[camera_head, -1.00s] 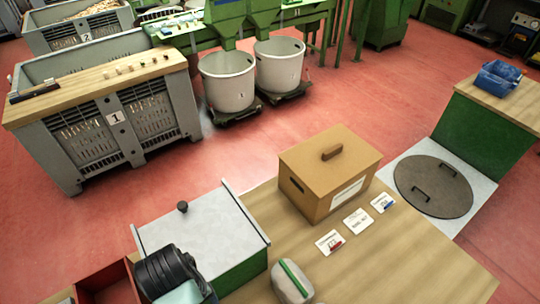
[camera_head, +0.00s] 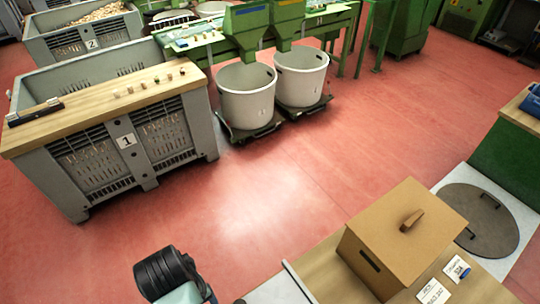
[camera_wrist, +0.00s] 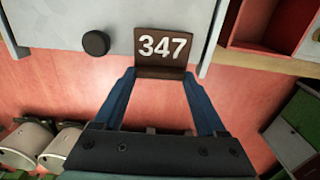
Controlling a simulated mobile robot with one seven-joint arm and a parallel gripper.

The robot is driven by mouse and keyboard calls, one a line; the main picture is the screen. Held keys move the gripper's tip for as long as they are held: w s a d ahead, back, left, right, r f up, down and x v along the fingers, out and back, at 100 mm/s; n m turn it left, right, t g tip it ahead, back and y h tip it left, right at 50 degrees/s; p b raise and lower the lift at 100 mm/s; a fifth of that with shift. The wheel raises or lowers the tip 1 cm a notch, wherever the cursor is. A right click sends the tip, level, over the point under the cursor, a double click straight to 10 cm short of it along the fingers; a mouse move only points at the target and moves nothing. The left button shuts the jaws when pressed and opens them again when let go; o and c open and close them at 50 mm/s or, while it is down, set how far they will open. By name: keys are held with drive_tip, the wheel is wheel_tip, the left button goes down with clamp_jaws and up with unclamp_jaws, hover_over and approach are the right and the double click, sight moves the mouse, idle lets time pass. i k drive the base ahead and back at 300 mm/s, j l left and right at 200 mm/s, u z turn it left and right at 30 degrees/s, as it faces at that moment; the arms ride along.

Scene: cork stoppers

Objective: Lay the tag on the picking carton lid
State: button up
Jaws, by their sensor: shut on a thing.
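The tag is a small dark brown plate with the white number 347 (camera_wrist: 163,64). My gripper (camera_wrist: 160,77) is shut on it, with a blue finger at each side of its lower edge. The picking carton, a brown box, stands at the lower right of the head view; its flat lid (camera_head: 378,228) carries a brown handle (camera_head: 411,220). The carton is not recognizable in the wrist view. In the head view, the tag and fingertips are out of sight.
Cards (camera_head: 433,292) lie beside the carton on the wooden table (camera_head: 338,275). Grey crate 1 (camera_head: 180,139) and white tubs (camera_head: 247,100) stand beyond open red floor.

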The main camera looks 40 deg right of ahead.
sight(427, 238)
drive_tip(key=i+l+u, duration=0.15)
drive_tip(key=i+u, duration=0.3)
drive_tip(key=i, duration=0.55)
drive_tip(key=i+z, duration=0.15)
drive_tip(key=z, duration=0.3)
drive_tip(key=i+j+z, duration=0.1)
drive_tip(key=z, duration=0.3)
drive_tip(key=i+j+z, duration=0.15)
drive_tip(key=z, duration=1.35)
